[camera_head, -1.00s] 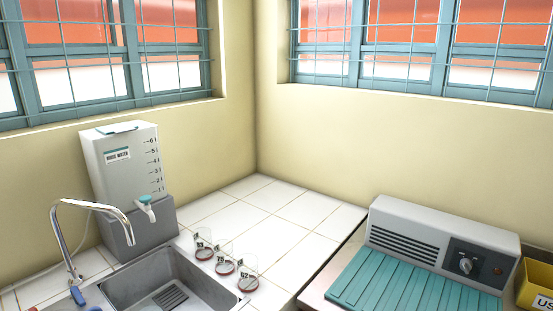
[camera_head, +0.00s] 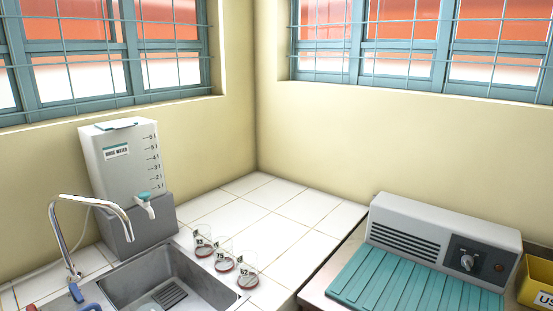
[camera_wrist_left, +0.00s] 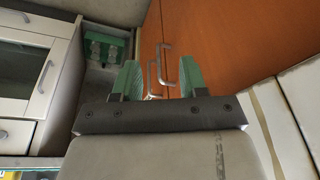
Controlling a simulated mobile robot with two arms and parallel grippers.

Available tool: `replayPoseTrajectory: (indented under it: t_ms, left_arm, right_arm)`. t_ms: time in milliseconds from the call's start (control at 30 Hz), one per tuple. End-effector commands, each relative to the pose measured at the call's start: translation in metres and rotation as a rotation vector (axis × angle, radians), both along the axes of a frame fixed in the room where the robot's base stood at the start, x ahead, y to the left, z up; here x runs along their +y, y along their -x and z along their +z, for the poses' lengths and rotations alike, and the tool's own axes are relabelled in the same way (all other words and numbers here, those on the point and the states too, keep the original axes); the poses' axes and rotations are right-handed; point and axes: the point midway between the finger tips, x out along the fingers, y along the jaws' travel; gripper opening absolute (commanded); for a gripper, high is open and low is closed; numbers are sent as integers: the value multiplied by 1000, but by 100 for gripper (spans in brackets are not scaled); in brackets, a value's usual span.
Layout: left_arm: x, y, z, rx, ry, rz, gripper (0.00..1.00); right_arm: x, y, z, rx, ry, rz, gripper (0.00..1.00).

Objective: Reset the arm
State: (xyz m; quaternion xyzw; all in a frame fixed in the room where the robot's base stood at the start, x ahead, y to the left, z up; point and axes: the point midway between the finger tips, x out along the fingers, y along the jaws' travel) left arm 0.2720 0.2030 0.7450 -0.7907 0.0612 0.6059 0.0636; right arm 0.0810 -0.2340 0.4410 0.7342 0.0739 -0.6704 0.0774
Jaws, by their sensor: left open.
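My left gripper (camera_wrist_left: 158,80) shows in the left wrist view with two green fingers apart and nothing between them. Behind it are orange-brown cabinet doors (camera_wrist_left: 215,35) with metal handles. Neither of my grippers shows in the head view. In that view, several small clear labelled cups with red-brown bottoms stand on the white tiled counter, including one marked 62 (camera_head: 246,272). They stand beside the sink (camera_head: 125,285).
A grey rinse water tank (camera_head: 125,165) with a tap stands behind the faucet (camera_head: 90,205). A grey device (camera_head: 440,240) with a knob and a teal ribbed mat (camera_head: 390,285) are at right, beside a yellow bin (camera_head: 537,283). The tiled corner (camera_head: 270,195) is clear.

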Motion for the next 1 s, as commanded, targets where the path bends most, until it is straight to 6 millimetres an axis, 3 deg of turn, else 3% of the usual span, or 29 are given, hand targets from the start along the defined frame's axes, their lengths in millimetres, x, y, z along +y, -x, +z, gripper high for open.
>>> replayPoseTrajectory:
  t_ms: [33, 267, 400, 600, 800, 1000]
  left_arm:
    - [0, 2, -27, 16, -1, -1, 43]
    - [2, 22, -147, 61, -6, -9, 43]
    - [6, 51, -213, 90, -9, -16, 43]
    - [16, 109, -292, 130, -15, -25, 43]
    - [27, 164, -336, 159, -20, -32, 43]
    - [32, 188, -348, 169, -22, -36, 43]
  right_arm:
    - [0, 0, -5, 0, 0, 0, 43]
    - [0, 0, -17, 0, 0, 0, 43]
    - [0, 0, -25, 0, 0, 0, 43]
    - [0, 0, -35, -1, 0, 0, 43]
    - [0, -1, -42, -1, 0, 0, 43]
    - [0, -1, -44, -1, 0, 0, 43]
